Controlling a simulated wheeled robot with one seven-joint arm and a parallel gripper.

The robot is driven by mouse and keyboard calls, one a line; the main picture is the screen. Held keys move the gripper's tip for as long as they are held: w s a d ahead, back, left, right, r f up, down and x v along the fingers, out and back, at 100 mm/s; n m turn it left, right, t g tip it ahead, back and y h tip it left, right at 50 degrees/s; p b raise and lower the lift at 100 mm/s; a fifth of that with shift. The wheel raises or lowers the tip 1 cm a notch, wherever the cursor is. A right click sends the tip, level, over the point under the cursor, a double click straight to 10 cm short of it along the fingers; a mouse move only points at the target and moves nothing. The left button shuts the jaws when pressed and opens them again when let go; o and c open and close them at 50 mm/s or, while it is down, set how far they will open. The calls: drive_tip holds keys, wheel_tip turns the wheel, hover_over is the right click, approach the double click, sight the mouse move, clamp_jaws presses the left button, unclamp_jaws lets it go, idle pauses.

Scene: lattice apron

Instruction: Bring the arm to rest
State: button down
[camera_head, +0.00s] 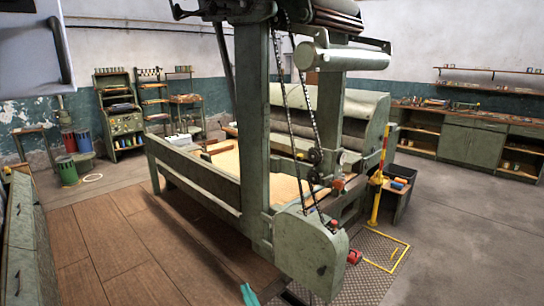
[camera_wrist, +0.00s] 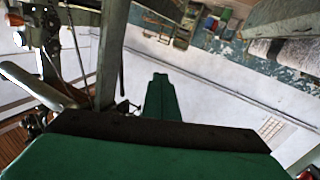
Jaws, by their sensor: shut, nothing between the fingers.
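My gripper (camera_wrist: 160,80) shows in the wrist view as green fingers standing together, shut, with nothing between them. Its broad green body fills the bottom of that view. Behind the fingers is open air and a pale wall, and I see nothing touching them. In the head view a small teal piece (camera_head: 248,294) shows at the bottom edge. It looks like part of my arm or gripper, but I cannot tell which.
A big green loom-like machine (camera_head: 257,150) with chains fills the middle of the head view. A yellow post (camera_head: 376,205) stands at its right. Drawers (camera_head: 25,240) stand at left, a long workbench (camera_head: 470,140) at right. Grey floor (camera_head: 470,235) is clear at right.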

drive_tip(key=s+d+f+m+h, duration=0.3)
drive_tip(key=s+f, duration=0.5)
drive_tip(key=s, duration=0.2)
drive_tip(key=s+d+f+m+h, duration=0.2)
drive_tip(key=s+f+m+h, duration=0.1)
drive_tip(key=s+f, duration=0.7)
drive_tip(key=s+d+r, duration=0.1)
drive_tip(key=s+r, duration=0.1)
drive_tip(key=s, duration=1.1)
drive_tip(key=s+r+g+h, duration=0.1)
drive_tip(key=s+r, duration=0.2)
drive_tip(key=s, duration=1)
drive_tip(key=shift+d+r+m+h, duration=0.25)
drive_tip(key=shift+d+m+h, duration=0.05)
drive_tip(key=shift+d+m, duration=0.1)
drive_tip(key=shift+s, duration=0.2)
drive_tip(key=shift+w, duration=0.1)
